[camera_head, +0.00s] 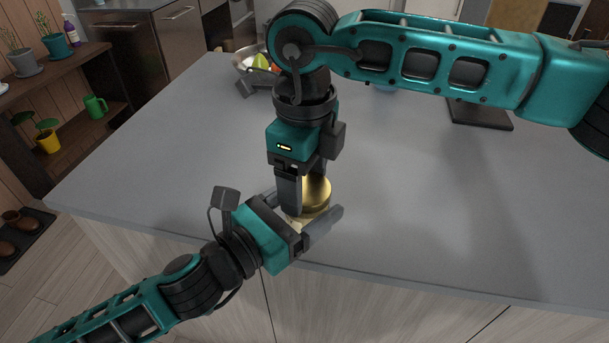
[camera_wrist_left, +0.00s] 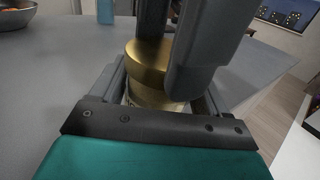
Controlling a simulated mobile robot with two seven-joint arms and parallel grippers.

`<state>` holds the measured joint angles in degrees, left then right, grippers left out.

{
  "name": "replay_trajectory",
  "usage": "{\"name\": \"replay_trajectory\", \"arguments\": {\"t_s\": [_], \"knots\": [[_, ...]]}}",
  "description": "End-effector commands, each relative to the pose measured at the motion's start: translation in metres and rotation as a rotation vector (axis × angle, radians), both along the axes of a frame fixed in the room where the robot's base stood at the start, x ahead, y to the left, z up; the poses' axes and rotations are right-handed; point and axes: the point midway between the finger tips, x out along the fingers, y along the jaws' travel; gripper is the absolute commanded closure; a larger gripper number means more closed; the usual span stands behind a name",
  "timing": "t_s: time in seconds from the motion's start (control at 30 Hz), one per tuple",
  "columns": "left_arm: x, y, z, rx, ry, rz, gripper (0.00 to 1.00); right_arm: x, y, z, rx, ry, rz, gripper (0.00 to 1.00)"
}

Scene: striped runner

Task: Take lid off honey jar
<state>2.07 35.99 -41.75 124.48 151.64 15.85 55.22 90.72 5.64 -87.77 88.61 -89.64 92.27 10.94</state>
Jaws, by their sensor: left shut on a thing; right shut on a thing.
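The honey jar's gold lid (camera_head: 318,193) is at the near edge of the counter, below my right gripper (camera_head: 306,196). The right gripper points down from above, its fingers shut on the lid. The jar (camera_head: 299,223) is mostly hidden by fingers. My left gripper (camera_head: 305,212) comes in from the left, low and level, its fingers shut on the jar's sides. In the left wrist view the lid (camera_wrist_left: 147,62) sits directly above the jar body (camera_wrist_left: 150,96), between the right gripper's dark fingers. I cannot tell whether there is a gap between lid and jar.
The grey counter (camera_head: 420,220) is mostly clear around the jar. A dark flat board (camera_head: 480,115) lies at the back right. A shelf with plants (camera_head: 75,85) stands off to the left.

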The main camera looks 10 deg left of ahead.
Motion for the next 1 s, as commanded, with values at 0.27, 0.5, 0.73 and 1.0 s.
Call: {"name": "replay_trajectory", "arguments": {"t_s": [0.27,0.5,0.73,1.0], "knots": [[0.002,0.001,-0.001,0.002,0.003,0.006,1.0,-0.003,0.003,0.011,0.007,0.005,0.007,0.64],[0.001,0.001,-0.001,0.002,0.002,0.004,1.0,-0.002,0.002,0.019,0.004,0.002,0.004,0.64],[0.001,0.0,0.0,0.001,-0.001,0.002,1.0,-0.001,0.0,0.022,0.001,0.002,0.001,0.64],[0.001,0.0,0.001,0.0,-0.001,0.001,1.0,0.0,0.0,0.024,0.001,0.001,0.0,0.64]]}}
